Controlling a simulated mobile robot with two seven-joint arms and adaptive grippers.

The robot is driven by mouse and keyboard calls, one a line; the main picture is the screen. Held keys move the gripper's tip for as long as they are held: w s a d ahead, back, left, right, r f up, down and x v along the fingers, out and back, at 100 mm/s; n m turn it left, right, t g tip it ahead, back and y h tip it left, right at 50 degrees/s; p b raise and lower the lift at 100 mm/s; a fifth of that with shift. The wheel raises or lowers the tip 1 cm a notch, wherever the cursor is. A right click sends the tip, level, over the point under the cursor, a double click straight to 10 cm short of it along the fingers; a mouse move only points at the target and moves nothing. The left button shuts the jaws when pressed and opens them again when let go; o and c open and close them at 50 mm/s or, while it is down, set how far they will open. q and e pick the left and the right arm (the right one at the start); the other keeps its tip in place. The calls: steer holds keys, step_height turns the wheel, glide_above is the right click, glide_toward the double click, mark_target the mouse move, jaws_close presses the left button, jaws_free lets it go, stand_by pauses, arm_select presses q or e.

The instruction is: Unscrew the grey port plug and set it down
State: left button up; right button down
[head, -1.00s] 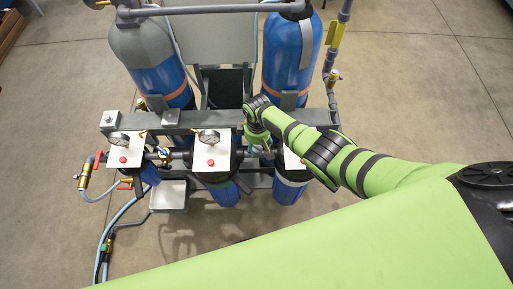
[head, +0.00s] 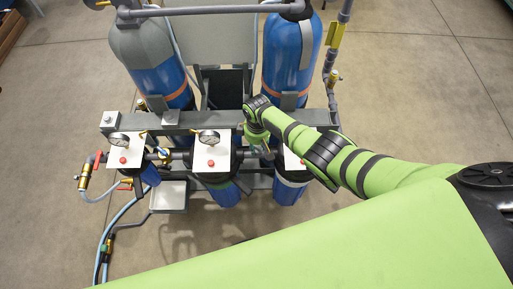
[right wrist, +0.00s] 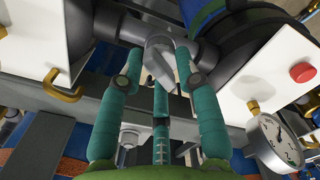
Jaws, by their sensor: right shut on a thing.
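The grey port plug (right wrist: 160,58) shows in the right wrist view, at the end of a dark grey pipe fitting between two filter heads. My right gripper (right wrist: 157,52) has teal fingers shut on the plug, one on each side. In the head view my right gripper (head: 265,149) points down between the middle and right filter housings, and the plug is too small or hidden to make out there. I cannot tell whether the plug is still threaded in. My left gripper is not in view.
A white tray (head: 171,194) hangs at the lower left of the skid. A pressure gauge (right wrist: 275,142) and a brass hook (right wrist: 62,86) are close to the fingers. A grey crossbar (head: 190,122) and blue tanks (head: 283,65) stand behind. Floor in front is clear.

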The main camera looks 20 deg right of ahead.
steer(key=shift+s+f, duration=0.1)
steer(key=shift+s, duration=0.1)
steer(key=n, duration=0.4)
steer(key=shift+n, duration=0.3)
steer(key=n+b, duration=0.1)
steer(key=n, duration=0.4)
steer(key=shift+w+r+p, duration=0.15)
steer(key=shift+r+p, duration=2.2)
steer(key=shift+r, duration=0.1)
